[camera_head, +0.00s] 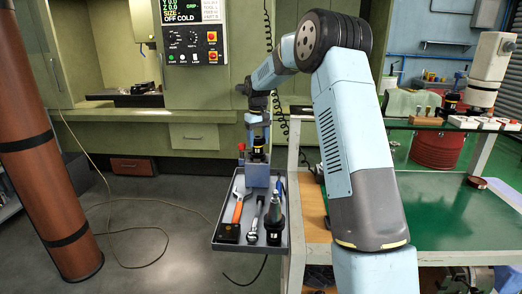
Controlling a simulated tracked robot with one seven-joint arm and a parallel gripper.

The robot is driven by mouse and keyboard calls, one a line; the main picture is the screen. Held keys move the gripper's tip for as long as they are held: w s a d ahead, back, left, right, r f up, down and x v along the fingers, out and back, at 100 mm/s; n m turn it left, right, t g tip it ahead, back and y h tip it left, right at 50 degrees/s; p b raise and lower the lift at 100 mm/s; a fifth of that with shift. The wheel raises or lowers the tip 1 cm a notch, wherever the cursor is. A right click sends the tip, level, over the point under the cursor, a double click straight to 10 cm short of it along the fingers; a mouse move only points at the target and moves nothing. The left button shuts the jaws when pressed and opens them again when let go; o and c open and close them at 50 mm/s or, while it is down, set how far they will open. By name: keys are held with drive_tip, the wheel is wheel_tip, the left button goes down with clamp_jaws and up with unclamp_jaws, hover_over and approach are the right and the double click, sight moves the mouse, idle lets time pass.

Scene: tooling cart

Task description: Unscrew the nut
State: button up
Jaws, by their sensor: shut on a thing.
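My arm reaches up from the lower right, bends over and points down at the cart's tray. My gripper (257,138) hangs at the back of the tray, shut at the top of a dark tool holder (258,153) with a thin yellow ring. The nut is at the jaws, too small and covered to make out clearly. The holder stands upright in a blue-grey block (257,175). I cannot tell whether the nut's thread is engaged.
The grey tray (222,228) holds an orange-handled wrench (238,208), another wrench (255,218), a dark holder (274,220) and a small black block (229,232). A green-topped bench (450,205) stands right. A green machine (215,90) stands behind. A brown column (48,190) stands left.

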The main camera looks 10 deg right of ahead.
drive_tip(key=n, duration=0.5)
drive_tip(key=shift+w+r, duration=0.1)
drive_tip(key=shift+w, duration=0.1)
drive_tip(key=n, duration=0.6)
drive_tip(key=shift+w+d, duration=0.1)
drive_tip(key=shift+d, duration=0.05)
idle(0.3)
drive_tip(key=n, duration=0.6)
idle(0.3)
drive_tip(key=n, duration=0.6)
drive_tip(key=shift+w, duration=0.1)
